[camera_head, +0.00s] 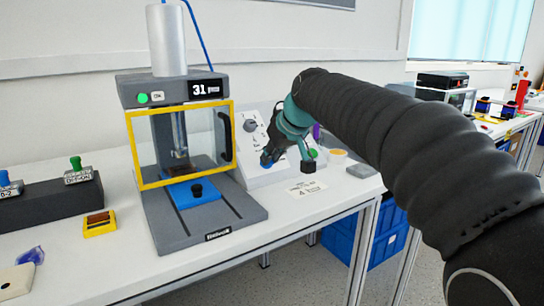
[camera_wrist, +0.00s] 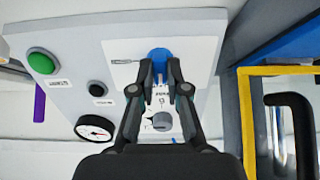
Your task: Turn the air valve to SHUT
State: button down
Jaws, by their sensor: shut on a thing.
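A blue knob (camera_wrist: 159,54) is on the white plate of a sloped control panel (camera_wrist: 205,25); it looks like the air valve. My gripper (camera_wrist: 160,68) is shut on this knob, one finger on each side. In the head view the blue knob (camera_head: 265,161) shows just past my gripper (camera_head: 272,155), low on the panel (camera_head: 262,178). The fingers hide part of the knob. I cannot read its position marks or tell which way it points. A grey knob (camera_wrist: 162,122) sits on the same plate, between my fingers in the wrist view and not touched.
The panel also bears a green button (camera_wrist: 41,63), a black knob (camera_wrist: 96,88) and a gauge (camera_wrist: 94,128). A press with a yellow-framed guard (camera_head: 182,182) stands close to the panel's left. A label card (camera_head: 307,188) lies in front.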

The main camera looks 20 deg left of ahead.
dwell(0.5)
jog(key=c, duration=1.2)
grip_release()
jog(key=shift+s, duration=0.1)
jog(key=shift+o, duration=0.2)
jog(key=v, duration=1.2)
jog(key=shift+d, duration=0.1)
jog(key=s+d+f+m+h, duration=0.1)
jog(key=s+d+f, duration=0.1)
jog(key=d, duration=0.3)
jog(key=s+d+f+m+h, duration=0.1)
jog(key=s+d+f+m, duration=0.15)
jog(key=d, duration=0.35)
jog(key=s+d+f+m+h, duration=0.4)
jog(key=s+d+f+m, duration=0.2)
jog(key=s+d+f, duration=1.3)
notch_tip(320, 180, down, 4)
jog(key=shift+s+r, duration=0.15)
jog(key=shift+s, duration=0.35)
